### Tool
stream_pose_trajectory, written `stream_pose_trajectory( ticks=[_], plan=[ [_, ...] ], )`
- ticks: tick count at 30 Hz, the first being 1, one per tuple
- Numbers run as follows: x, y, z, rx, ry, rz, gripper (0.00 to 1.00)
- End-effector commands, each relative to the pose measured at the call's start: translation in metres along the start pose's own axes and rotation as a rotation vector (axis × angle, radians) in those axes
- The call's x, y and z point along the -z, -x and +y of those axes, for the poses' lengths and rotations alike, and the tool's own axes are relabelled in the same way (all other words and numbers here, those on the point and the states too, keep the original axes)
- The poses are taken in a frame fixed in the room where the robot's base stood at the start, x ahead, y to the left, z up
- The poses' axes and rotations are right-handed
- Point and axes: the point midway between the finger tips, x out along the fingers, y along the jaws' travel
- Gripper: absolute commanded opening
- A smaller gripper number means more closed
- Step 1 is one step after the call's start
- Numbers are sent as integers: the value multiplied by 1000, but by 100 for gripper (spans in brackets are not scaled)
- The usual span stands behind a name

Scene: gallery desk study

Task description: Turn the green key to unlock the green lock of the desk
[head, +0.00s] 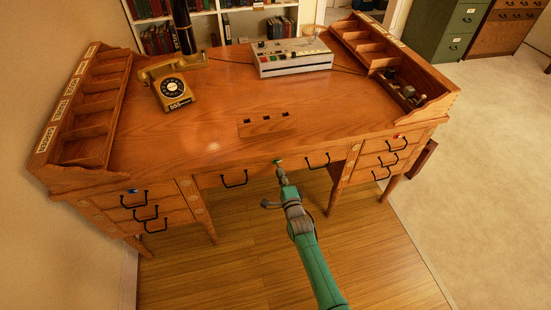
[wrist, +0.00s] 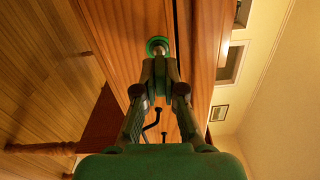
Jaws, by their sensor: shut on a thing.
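The wooden desk (head: 205,134) stands in front of me. The green key (head: 277,161) is at the desk's middle front drawer edge, with my gripper (head: 281,171) right up against it. In the wrist view my gripper (wrist: 161,68) has its fingers close together on the key, and a green round part, the lock or the key's green end (wrist: 157,43), shows just beyond the fingertips against the wood. The fingers hide most of the key, so I cannot tell how far it is turned.
A blue lock or key (head: 132,191) is on the left drawers, a red one (head: 397,136) on the right. Black drawer handles (head: 234,180) stick out near my gripper.

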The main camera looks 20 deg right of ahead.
Motion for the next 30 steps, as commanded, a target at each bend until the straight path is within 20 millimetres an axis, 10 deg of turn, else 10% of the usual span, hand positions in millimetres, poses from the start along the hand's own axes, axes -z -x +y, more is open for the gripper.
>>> stream_pose_trajectory(
  ticks=[7,10,17,21,30],
  plan=[
    [-1,-1,-2,4,-35,-1,0],
    [-1,-1,-2,3,-34,-1,33],
    [0,0,-1,2,-34,0,37],
    [0,0,0,1,-34,0,63],
    [0,0,0,1,-13,0,63]
  ],
)
